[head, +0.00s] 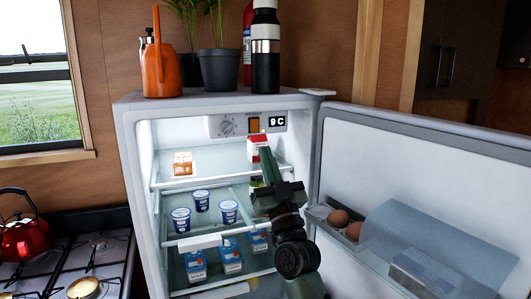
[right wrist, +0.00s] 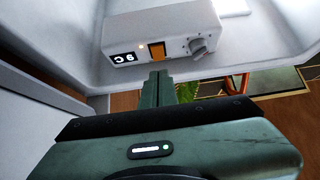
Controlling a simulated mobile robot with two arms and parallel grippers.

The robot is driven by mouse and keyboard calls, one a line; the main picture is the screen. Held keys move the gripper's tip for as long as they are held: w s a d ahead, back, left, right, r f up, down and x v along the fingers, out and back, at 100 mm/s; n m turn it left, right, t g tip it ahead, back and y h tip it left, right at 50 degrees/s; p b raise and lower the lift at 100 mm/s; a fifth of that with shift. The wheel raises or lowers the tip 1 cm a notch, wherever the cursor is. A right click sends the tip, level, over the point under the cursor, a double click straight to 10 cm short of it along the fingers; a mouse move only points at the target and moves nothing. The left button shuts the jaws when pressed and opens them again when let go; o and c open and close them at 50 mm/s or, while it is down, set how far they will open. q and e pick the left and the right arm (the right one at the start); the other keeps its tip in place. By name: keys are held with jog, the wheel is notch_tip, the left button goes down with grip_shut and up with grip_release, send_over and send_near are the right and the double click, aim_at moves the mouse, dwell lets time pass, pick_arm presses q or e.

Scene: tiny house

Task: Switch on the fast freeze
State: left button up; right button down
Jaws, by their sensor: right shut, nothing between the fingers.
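The fridge (head: 135,190) stands open. Its control panel (head: 215,125) is under the top of the compartment, with a round dial (head: 227,127), an orange switch (head: 254,125) and a display reading 9 C (head: 277,122). In the right wrist view the panel appears upside down, with the orange switch (right wrist: 157,51) between the display (right wrist: 124,58) and the dial (right wrist: 199,47). My right gripper (head: 266,150) is shut and empty, inside the fridge just below the panel. In the right wrist view its fingertips (right wrist: 160,74) point at the orange switch; I cannot tell whether they touch it. My left gripper is out of view.
The fridge door (head: 420,140) is swung open to the right, with eggs (head: 338,217) in its rack. Cartons and yogurt cups (head: 228,210) stand on the shelves. A watering can (head: 159,65), plants and a bottle (head: 265,55) stand on top. A stove (head: 70,265) is at left.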

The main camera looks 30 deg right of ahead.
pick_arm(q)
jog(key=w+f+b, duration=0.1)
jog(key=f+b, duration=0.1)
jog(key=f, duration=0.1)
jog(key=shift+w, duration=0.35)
pick_arm(e)
jog(key=s+f, duration=0.3)
jog(key=f, duration=0.2)
jog(key=shift+s+a+f, duration=0.4)
pick_arm(q)
jog(key=shift+b, duration=0.3)
